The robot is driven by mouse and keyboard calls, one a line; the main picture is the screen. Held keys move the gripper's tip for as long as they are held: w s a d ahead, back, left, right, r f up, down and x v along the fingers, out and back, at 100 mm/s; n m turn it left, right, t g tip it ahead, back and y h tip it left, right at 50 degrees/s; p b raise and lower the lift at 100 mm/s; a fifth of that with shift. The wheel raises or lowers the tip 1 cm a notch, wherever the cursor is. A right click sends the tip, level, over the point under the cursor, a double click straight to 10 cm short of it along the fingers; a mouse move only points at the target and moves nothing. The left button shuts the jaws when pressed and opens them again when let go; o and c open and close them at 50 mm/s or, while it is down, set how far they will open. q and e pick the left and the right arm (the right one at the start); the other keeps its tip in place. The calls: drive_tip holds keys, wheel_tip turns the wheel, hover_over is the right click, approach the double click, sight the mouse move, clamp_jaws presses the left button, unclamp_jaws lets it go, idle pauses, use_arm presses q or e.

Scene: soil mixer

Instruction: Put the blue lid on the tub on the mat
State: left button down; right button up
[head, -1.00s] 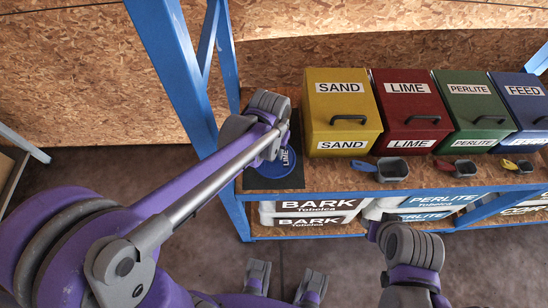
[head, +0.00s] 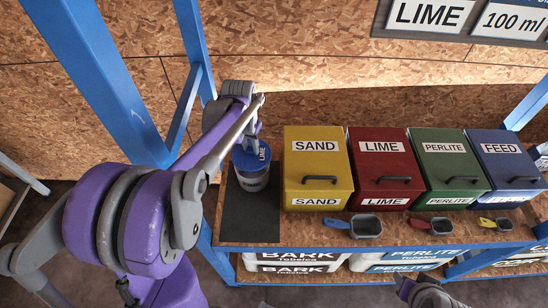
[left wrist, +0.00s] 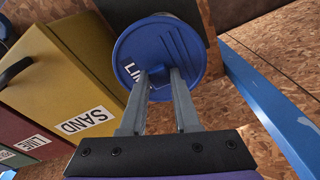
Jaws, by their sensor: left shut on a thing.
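The blue lid (head: 250,158), labelled LIME, is at the tub's top in the head view. The grey tub (head: 254,183) stands at the back of the dark mat (head: 250,222). The lid looks level and very close to the rim; I cannot tell whether it is fully seated. My left gripper (head: 253,145) reaches down from above, shut on the lid's small knob.
To the right stand a yellow SAND bin (head: 317,165), a red LIME bin (head: 392,165), a green PERLITE bin (head: 448,165) and a blue FEED bin (head: 505,165). Scoops (head: 365,226) lie in front. Blue rack posts (head: 100,80) are at left. The mat's front part is clear.

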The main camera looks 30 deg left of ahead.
sight(251, 155)
use_arm(q)
drive_tip(key=shift+w+a+r, duration=0.3)
drive_tip(key=shift+w+a, duration=0.1)
drive_tip(key=shift+w, duration=0.05)
drive_tip(key=shift+s+a+f+b, duration=0.15)
drive_tip(key=shift+f+b, duration=0.15)
drive_tip(key=shift+f, duration=0.45)
drive_tip(key=shift+f+b, duration=1.35)
drive_tip(key=shift+f, duration=1.1)
use_arm(e)
drive_tip(key=shift+s+d+f, duration=0.15)
drive_tip(key=shift+s+f, duration=0.1)
drive_tip(key=shift+f, duration=0.45)
drive_tip(key=shift+s+d+f, duration=0.1)
drive_tip(key=shift+s+f, duration=0.15)
drive_tip(key=shift+f, duration=0.4)
drive_tip(key=shift+s+d+f, duration=0.15)
drive_tip(key=shift+s+f, duration=0.1)
drive_tip(key=shift+f, duration=0.45)
use_arm(q)
drive_tip(key=shift+f, duration=0.15)
use_arm(e)
drive_tip(key=shift+f, duration=0.35)
use_arm(q)
drive_tip(key=shift+c, duration=0.4)
unclamp_jaws()
use_arm(e)
drive_tip(key=shift+r, duration=0.1)
